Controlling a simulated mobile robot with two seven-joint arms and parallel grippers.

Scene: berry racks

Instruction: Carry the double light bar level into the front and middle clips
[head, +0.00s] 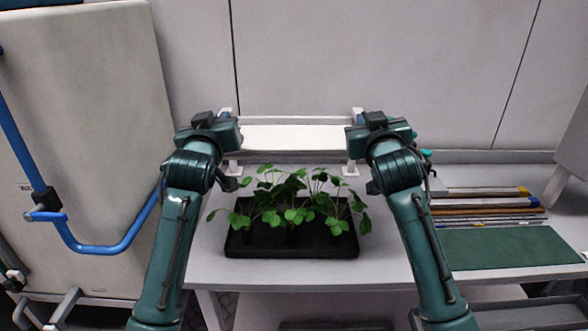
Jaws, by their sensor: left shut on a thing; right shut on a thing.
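The double light bar (297,138) is a long white bar lying across the view above the back of the plant tray. It looks about level. My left gripper (230,135) is shut on its left end, and my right gripper (357,135) is shut on its right end. The gripper bodies hide both ends of the bar and the fingertips. A pale rack post (236,169) stands at the left and another post (351,169) at the right. I cannot make out the front and middle clips, or whether the bar touches them.
A black tray (290,251) of leafy green plants (290,200) sits on the bench (330,275) below the bar. At right lie several thin bars or boards (480,203) and a green mat (505,248). A blue pipe handle (105,248) is at left, before a large pale cabinet (85,120).

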